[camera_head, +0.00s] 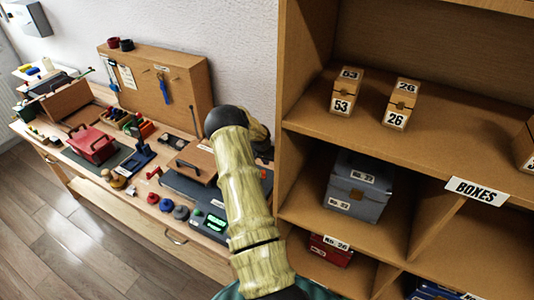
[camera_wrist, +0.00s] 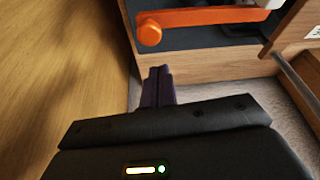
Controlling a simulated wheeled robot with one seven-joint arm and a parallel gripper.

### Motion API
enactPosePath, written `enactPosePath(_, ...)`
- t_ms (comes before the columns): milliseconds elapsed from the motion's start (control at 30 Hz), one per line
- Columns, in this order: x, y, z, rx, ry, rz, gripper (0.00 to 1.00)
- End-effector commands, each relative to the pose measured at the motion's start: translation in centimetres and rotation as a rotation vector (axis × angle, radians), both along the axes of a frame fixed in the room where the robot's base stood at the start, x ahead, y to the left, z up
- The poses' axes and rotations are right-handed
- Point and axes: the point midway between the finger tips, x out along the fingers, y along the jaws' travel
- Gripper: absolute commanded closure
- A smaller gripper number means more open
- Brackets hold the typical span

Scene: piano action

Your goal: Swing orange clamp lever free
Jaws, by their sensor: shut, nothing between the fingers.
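The orange clamp lever (camera_wrist: 200,17) shows at the top of the wrist view. It is a long bar with a round knob at its left end, lying roughly level over a dark surface inside a wooden-sided case (camera_wrist: 215,66). My gripper (camera_wrist: 158,72) is shut and empty. Its dark fingertips are below the knob in the picture, in front of the wooden side, and do not appear to touch the lever. In the head view my arm covers part of the bench, and I cannot make out the lever or my gripper there.
A workbench (camera_head: 125,205) along the wall holds a red toolbox (camera_head: 92,145), a pegboard and many small tools. A wooden shelf unit (camera_head: 300,110) with numbered boxes stands close at the right of my arm. A metal rod (camera_wrist: 297,85) is at the right of the wrist view.

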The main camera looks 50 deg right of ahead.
Motion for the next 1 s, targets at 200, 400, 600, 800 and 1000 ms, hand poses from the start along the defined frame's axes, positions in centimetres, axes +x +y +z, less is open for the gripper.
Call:
enactPosePath(200, -0.8, 1.7, -0.2, 0.001, 0.000, 0.000, 1.00)
enactPosePath(400, -0.9, 1.9, -0.4, 0.000, 0.000, 0.000, 1.00)
enactPosePath(600, -0.9, 1.9, -0.4, 0.000, 0.000, 0.000, 1.00)
enactPosePath(800, -1.1, 1.9, -0.5, -0.001, 0.000, -0.021, 1.00)
enactPosePath(1000, -1.4, 1.8, -0.4, -0.001, 0.000, -0.056, 1.00)
